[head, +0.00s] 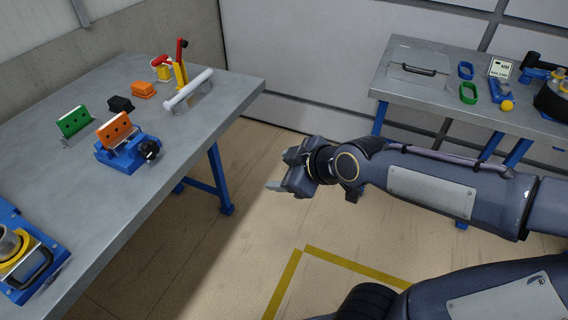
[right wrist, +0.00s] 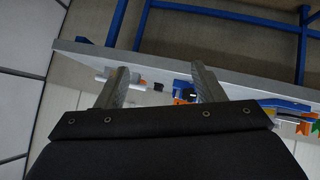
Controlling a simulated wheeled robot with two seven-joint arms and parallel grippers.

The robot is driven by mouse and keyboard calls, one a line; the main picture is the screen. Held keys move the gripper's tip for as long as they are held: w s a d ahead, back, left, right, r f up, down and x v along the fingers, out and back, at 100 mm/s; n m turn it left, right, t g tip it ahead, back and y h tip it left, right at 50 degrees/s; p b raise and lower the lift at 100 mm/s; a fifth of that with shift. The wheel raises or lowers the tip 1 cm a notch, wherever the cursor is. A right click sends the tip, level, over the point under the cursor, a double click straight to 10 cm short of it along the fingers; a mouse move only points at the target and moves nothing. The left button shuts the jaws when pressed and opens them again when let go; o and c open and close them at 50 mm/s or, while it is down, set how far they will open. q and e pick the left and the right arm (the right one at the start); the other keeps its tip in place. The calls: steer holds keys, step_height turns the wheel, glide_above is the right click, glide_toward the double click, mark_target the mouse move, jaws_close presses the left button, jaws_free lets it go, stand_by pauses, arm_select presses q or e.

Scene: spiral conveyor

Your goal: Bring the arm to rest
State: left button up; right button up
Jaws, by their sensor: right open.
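My right arm comes in from the right in the head view. Its gripper (head: 279,172) hangs over open floor, to the right of the left workbench and apart from it. The two fingers are spread with nothing between them. The right wrist view shows the same gripper (right wrist: 160,84) with its fingers apart and empty, and the bench edge and items beyond them. A dark arm link of mine shows at the bottom right of the head view. My left gripper is not visible.
The left workbench (head: 185,110) holds a blue vise (head: 128,152) with an orange block, a green block (head: 74,121), a white cylinder (head: 188,90) and a blue fixture (head: 30,262). A second workbench (head: 440,92) with tools stands at the back right. Floor between is clear.

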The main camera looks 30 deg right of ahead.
stand_by(0.5)
steer(key=s+a+r+m+g+p, duration=0.1)
steer(key=s+a+m+g+p, duration=0.2)
steer(key=s+m, duration=0.7)
steer(key=s+p, duration=0.1)
steer(key=s, duration=0.3)
steer(key=shift+s+r+g+y, duration=0.3)
steer(key=shift+s+r+g, duration=0.05)
steer(key=shift+g, duration=0.05)
